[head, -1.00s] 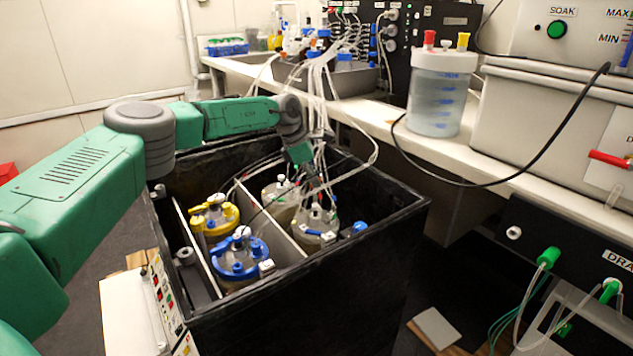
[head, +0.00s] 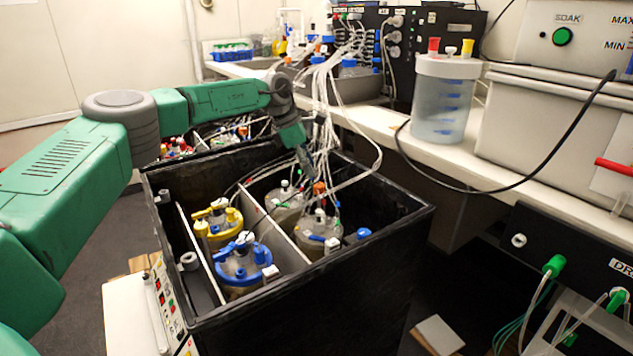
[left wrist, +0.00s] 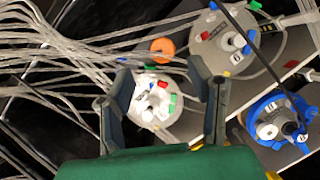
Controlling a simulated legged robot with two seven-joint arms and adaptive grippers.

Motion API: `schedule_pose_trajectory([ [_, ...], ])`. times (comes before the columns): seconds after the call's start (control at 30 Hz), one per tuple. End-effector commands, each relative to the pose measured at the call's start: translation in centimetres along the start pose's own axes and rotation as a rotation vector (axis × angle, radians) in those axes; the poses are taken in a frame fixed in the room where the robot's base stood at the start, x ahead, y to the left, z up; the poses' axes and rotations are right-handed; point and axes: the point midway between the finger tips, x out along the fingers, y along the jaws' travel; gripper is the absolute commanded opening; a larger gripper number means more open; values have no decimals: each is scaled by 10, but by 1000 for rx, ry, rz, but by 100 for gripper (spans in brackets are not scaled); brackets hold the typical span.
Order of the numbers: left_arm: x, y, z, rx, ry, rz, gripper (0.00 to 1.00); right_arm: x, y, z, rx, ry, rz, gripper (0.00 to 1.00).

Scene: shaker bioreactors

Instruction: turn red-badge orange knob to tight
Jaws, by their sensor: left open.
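A small orange knob (head: 319,188) shows among the tubes above the front grey-lidded vessel (head: 318,228) in the black box. In the left wrist view an orange knob (left wrist: 162,47) lies just beyond my fingertips, next to the pale vessel lid (left wrist: 154,98). That lid carries small red (left wrist: 164,85) and green badges; I cannot tell which badge belongs to the knob. My left gripper (head: 304,160) points down over the box, near the tubes. In the left wrist view its fingers (left wrist: 160,75) are apart with nothing gripped between them. My right gripper is not in view.
The black box (head: 350,238) has high walls and holds a blue-lidded vessel (head: 240,262), a yellow-lidded vessel (head: 215,222) and another grey-lidded vessel (head: 284,206). Many clear tubes (head: 325,110) hang close to my gripper. A bench with a clear canister (head: 443,105) runs behind.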

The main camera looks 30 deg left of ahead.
Motion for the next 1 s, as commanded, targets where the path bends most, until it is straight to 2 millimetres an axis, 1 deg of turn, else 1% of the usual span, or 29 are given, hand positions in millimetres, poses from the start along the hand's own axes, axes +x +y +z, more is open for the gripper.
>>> schedule_pose_trajectory([
  [0.03, -12, 1, 0, 0, -2, 2, 48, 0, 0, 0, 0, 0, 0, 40],
  [0.1, -25, 1, -1, -1, -2, 1, 48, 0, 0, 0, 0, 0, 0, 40],
  [0.2, -38, 2, -1, -1, 0, 0, 48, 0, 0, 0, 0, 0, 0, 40],
  [0.3, -47, 2, -1, -1, 1, -1, 48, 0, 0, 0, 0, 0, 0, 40],
  [0.43, -51, 2, -2, -1, 1, -2, 48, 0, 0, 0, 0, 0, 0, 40],
  [0.9, -52, 1, -2, -1, 1, -2, 48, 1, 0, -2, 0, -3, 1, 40],
  [1.0, -56, 1, 0, -1, 1, -2, 48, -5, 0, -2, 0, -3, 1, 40],
])
